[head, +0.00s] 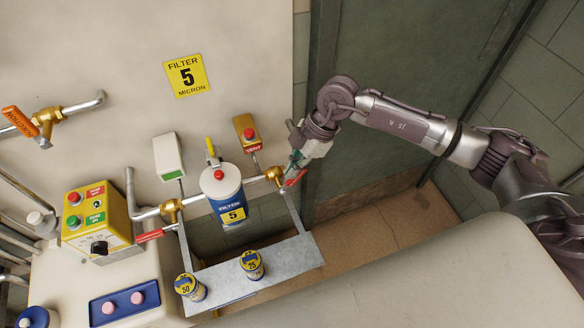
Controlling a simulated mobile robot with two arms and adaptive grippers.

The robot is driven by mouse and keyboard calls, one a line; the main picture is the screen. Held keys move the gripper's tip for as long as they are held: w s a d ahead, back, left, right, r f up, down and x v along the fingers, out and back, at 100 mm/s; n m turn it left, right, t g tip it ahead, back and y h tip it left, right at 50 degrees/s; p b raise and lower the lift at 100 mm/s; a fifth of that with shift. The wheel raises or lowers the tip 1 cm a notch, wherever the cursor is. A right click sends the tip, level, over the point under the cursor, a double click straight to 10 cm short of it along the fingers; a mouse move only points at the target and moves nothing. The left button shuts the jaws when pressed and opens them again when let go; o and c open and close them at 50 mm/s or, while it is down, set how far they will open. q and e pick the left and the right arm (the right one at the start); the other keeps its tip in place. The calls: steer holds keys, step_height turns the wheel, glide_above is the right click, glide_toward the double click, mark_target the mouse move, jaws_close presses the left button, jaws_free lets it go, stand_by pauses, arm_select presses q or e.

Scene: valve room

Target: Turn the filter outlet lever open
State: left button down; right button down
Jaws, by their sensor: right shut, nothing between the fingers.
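A blue and white filter housing (227,200) marked 5 stands in a pipe run. A brass valve (274,175) sits on its right, with a red lever (296,178) slanting up to the right. Another brass valve (171,209) is on its left, with a red lever (150,236) reaching left. No legible label shows which is the outlet; the right-hand valve is the one by my gripper. My right gripper (295,165) is shut and empty, with its fingertips close to the right-hand red lever. I cannot tell whether they touch. My left gripper is out of view.
A grey metal shelf (223,283) below the filter carries cartridges marked 50 (190,288) and 25 (252,265). A yellow button box (98,220) and an orange-lever valve (20,121) are at left. A yellow box with a red button (247,133) stands just left of my right gripper.

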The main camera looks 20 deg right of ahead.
mark_target(299, 179)
steer(key=shift+d+f, duration=0.2)
steer(key=d+y+b, duration=0.1)
steer(key=d+f+y+b, duration=0.1)
steer(key=y, duration=0.1)
steer(key=d+f+y+b, duration=0.1)
steer(key=b, duration=0.1)
steer(key=shift+d+f+y, duration=0.1)
steer(key=shift+f+y, duration=0.15)
steer(key=shift+y, duration=0.15)
steer(key=d+f+y+b, duration=0.1)
steer(key=y+b, duration=0.1)
steer(key=shift+d+f+y, duration=0.1)
steer(key=shift+f+y, duration=0.1)
steer(key=shift+y, duration=0.1)
steer(key=shift+w+d+f+y+b, duration=0.1)
steer(key=shift+d+f+y+b, duration=0.35)
steer(key=shift+f+y+b, duration=0.35)
